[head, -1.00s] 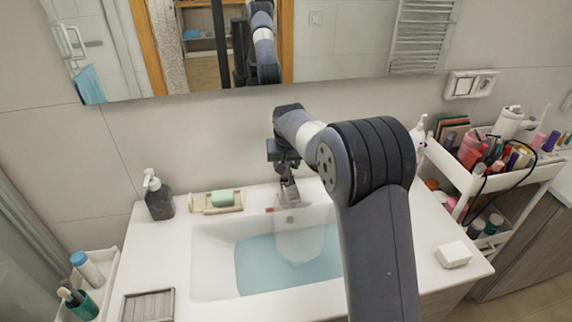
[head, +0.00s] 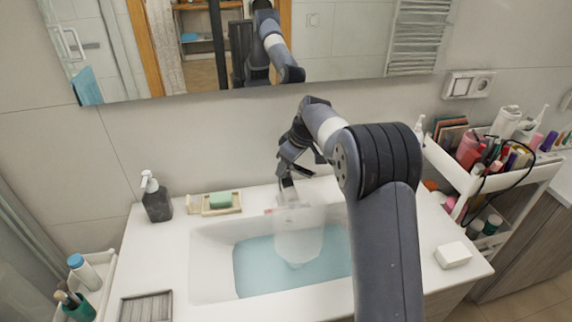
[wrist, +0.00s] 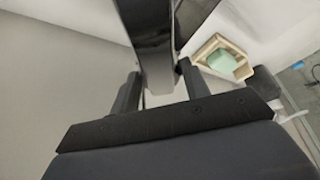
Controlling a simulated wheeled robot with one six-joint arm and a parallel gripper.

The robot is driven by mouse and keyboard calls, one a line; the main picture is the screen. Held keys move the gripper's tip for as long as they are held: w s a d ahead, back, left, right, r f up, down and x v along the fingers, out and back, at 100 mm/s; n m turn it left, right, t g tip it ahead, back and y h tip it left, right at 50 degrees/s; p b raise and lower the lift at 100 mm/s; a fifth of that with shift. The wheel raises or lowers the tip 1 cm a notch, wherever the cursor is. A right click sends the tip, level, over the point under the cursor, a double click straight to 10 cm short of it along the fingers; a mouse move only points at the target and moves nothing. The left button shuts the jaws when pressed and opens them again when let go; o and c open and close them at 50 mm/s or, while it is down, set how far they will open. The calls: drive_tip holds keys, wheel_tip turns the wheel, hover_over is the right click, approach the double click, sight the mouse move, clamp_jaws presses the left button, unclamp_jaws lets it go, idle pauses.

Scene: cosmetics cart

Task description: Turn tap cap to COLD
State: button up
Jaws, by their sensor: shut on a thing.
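The tap (head: 291,196) stands at the back of the white sink, with a pale stream falling below it into blue-tinted water (head: 262,268). My gripper (head: 287,178) is over the tap's top, with the wrist tilted. In the wrist view, the dark shiny tap cap (wrist: 152,40) rises between the two fingers of my gripper (wrist: 160,84), which are shut on it. My arm and gripper hide part of the tap in the head view. I cannot read any COLD mark. A small red mark (head: 269,211) shows beside the tap base.
A soap dish with green soap (head: 221,200) and a dark pump bottle (head: 156,200) stand left of the tap. The soap also shows in the wrist view (wrist: 221,61). A white soap bar (head: 453,254) lies right of the basin. A loaded cart (head: 457,177) stands at right.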

drive_tip(key=shift+w+d+n+g, duration=0.15)
drive_tip(key=shift+n+g, duration=0.25)
drive_tip(key=shift+n, duration=0.5)
drive_tip(key=o, duration=1.2)
drive_tip(key=shift+d, duration=0.2)
drive_tip(key=shift+o, duration=1)
drive_tip(key=shift+a, duration=0.15)
drive_tip(key=b+v, duration=0.1)
drive_tip(key=v, duration=0.9)
drive_tip(key=shift+d+r, duration=0.35)
